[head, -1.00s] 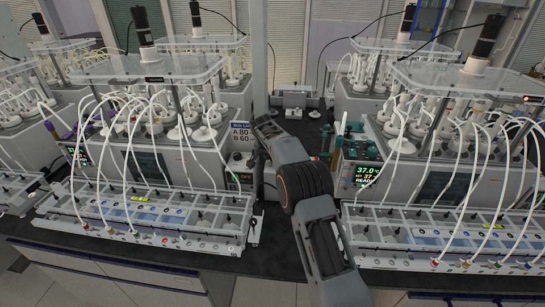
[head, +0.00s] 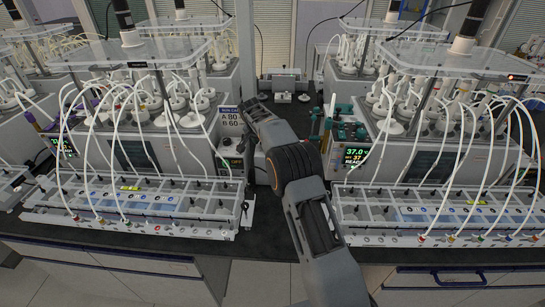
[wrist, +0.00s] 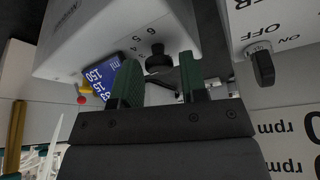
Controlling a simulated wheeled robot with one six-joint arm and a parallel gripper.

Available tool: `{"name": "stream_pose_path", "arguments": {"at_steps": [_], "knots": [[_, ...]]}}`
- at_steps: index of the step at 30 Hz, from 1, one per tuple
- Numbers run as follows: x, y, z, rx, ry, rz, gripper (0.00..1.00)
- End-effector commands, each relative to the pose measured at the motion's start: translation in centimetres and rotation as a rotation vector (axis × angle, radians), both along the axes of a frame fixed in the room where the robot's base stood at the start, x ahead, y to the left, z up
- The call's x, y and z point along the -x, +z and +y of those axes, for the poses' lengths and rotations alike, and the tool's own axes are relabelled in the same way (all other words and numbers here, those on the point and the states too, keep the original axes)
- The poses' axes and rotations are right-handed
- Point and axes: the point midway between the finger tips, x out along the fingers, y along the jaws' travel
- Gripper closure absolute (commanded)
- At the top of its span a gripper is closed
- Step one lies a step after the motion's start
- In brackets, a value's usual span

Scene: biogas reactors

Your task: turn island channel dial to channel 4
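In the wrist view, a white box, seen upside down, carries a round black dial (wrist: 158,60) with printed numbers, among them 4, 5 and 6, around it. A blue display (wrist: 104,76) with white figures is beside the dial. My gripper (wrist: 160,72) has two green fingers, apart, one on each side of the dial in the picture. I cannot tell whether they touch it. The dial's pointer is too dark to read. In the head view my gripper end (head: 250,106) is beside the rpm sign; its fingers and the dial are hidden there.
In the wrist view, a second white box with an ON/OFF knob (wrist: 262,67) is close on the right. In the head view, reactor units with tubing stand left and right, with the rpm sign (head: 229,118) between them. Dark bench (head: 270,235) is clear in front.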

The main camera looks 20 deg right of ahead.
Motion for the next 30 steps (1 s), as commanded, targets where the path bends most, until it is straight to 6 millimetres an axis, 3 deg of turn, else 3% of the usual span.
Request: {"name": "stream_pose_path", "arguments": {"at_steps": [14, 30], "knots": [[0.2, 0.1, -0.4, -0.001, 0.471, -0.001, 0.6], [4.4, 10.5, 0.7, 0.001, 0.485, -0.005, 0.6]]}}
